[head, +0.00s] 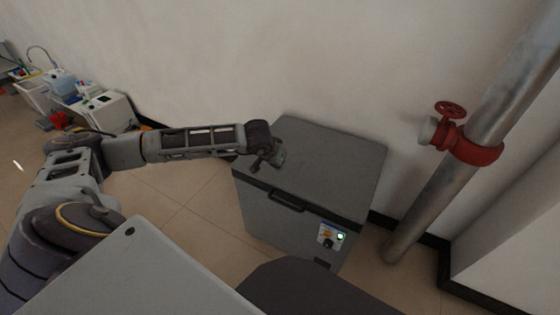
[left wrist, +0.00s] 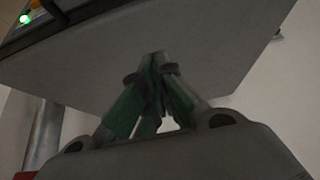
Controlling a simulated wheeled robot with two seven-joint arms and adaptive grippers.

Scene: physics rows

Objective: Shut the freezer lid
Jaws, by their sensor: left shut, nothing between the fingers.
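The grey chest freezer (head: 278,224) stands on the floor against the wall. Its lid (head: 335,160) lies flat and looks down on the body, with a dark handle (head: 287,203) at the front edge. My left gripper (head: 272,162) is at the left part of the lid top, with its fingers shut and empty. In the left wrist view the shut fingertips (left wrist: 155,68) point at the grey lid surface (left wrist: 210,50) and seem to touch it or be very close. My right gripper is not seen.
A control panel (head: 331,236) with a green light is on the freezer front. A metal pipe (head: 445,170) with a red valve (head: 465,140) stands to the right. White equipment (head: 105,105) is at the far left. The tiled floor left of the freezer is clear.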

